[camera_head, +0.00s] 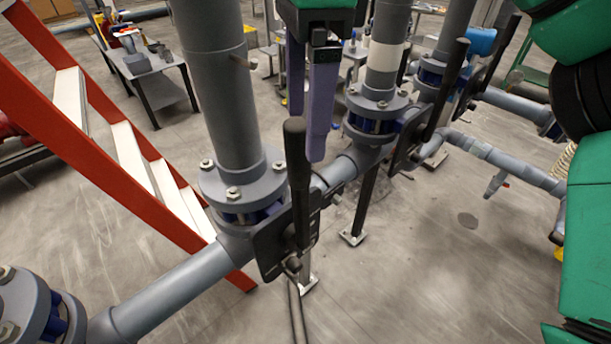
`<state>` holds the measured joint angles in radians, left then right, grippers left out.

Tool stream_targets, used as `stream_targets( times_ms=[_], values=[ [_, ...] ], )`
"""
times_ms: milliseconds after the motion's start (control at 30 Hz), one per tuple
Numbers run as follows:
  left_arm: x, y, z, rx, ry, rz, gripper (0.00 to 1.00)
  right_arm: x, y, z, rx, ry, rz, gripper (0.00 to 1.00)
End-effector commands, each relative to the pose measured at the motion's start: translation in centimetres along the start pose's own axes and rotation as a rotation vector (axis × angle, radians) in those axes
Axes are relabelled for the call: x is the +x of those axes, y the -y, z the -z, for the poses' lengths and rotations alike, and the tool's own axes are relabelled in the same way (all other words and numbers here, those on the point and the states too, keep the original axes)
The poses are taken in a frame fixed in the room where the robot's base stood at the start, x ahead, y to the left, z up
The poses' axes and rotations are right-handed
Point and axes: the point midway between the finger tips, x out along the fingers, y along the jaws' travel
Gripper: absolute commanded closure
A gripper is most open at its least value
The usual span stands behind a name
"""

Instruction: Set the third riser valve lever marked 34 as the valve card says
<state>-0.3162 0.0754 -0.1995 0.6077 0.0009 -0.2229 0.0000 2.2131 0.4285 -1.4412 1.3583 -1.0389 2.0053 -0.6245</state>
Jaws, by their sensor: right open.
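A black valve lever (299,180) stands nearly upright in front of the nearest full riser pipe (222,90), on a dark valve plate below the flange. A second black lever (447,90) tilts up to the right at the riser behind, and another lever (500,60) shows farther back. No number 34 and no valve card can be read, so I cannot tell which lever is marked. My right gripper (306,136) hangs from the top centre, its two purple fingers apart and empty, pointing down near the nearest lever's top. I cannot tell whether it touches. My left gripper is out of view.
An orange ladder (110,155) with white steps stands at the left. A grey horizontal pipe (180,290) runs from a flange (30,310) at lower left. A small table (158,75) stands behind. The floor (430,270) at lower right is clear.

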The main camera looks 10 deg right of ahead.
Motion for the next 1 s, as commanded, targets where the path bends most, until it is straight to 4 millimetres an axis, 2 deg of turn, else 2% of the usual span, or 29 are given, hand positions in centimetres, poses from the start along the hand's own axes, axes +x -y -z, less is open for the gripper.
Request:
stream_targets(
  times_ms=[33,167,200,400,500,600,667,700,767,800,1000],
  values=[
    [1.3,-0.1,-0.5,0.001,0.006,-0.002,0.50,3.7,-0.2,0.2,-0.010,-0.032,-0.042,0.31],
    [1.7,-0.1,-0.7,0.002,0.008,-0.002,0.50,6.6,-0.3,0.3,-0.007,-0.035,-0.042,0.31],
    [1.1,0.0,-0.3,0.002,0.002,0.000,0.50,6.8,-0.3,0.4,-0.006,-0.038,-0.039,0.31],
    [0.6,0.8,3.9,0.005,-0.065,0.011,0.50,8.5,-0.3,0.4,-0.003,-0.031,-0.033,0.31],
    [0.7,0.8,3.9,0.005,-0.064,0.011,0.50,8.5,-0.3,0.3,-0.003,-0.029,-0.032,0.31],
    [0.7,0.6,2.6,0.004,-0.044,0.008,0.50,8.4,-0.3,0.3,-0.003,-0.028,-0.032,0.31],
    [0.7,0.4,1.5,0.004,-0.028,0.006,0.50,8.4,-0.3,0.3,-0.003,-0.028,-0.032,0.53],
    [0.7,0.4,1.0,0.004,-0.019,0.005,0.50,8.4,-0.3,0.3,-0.003,-0.028,-0.032,0.69],
    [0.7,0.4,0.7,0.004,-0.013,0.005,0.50,8.4,-0.3,0.3,-0.003,-0.027,-0.031,0.92],
    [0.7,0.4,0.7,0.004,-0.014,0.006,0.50,8.4,-0.2,0.3,-0.003,-0.027,-0.030,1.00],
    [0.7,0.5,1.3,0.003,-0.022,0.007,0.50,8.3,-0.2,0.3,0.000,-0.026,-0.029,1.00]
  ],
)
